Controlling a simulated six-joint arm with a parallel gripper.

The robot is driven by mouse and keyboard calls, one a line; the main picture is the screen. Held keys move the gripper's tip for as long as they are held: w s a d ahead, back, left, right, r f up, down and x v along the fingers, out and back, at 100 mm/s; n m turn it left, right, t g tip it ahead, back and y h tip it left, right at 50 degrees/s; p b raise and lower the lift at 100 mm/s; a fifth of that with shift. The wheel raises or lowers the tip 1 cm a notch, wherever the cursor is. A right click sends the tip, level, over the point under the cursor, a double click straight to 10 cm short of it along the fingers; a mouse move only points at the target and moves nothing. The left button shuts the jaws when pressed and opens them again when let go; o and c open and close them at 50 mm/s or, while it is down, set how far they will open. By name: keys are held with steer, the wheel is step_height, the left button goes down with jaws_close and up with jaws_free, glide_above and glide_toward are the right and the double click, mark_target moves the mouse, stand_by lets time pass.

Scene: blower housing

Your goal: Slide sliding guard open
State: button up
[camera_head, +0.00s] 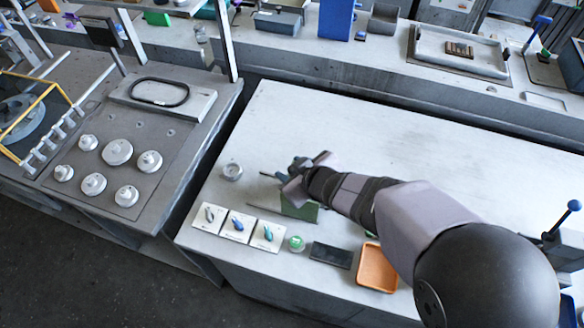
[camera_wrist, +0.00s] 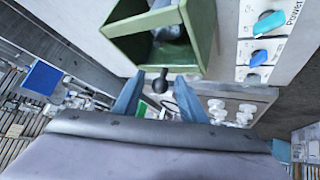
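A green open-sided box, which looks like the sliding guard (camera_wrist: 128,48), fills the top middle of the wrist view. A dark ball knob (camera_wrist: 162,80) sticks out from its lower edge. In the head view the green guard (camera_head: 299,208) stands on the light bench below my gripper and is partly hidden by it. My gripper (camera_head: 290,176) is open. In the wrist view its two fingers (camera_wrist: 158,92) stand apart, one on each side of the knob. I cannot tell whether they touch it. A grey part shows inside the guard.
Three switch plates (camera_head: 238,226) with a grey, a blue and a teal knob lie near the bench's front edge. Beside them are a green button (camera_head: 296,243), a dark pad (camera_head: 331,255) and an orange tray (camera_head: 377,268). The bench behind my arm is clear.

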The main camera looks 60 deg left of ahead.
jaws_close()
steer(key=s+a, duration=0.6)
steer(key=shift+s+a, duration=0.4)
jaws_free()
steer(key=shift+r, duration=0.1)
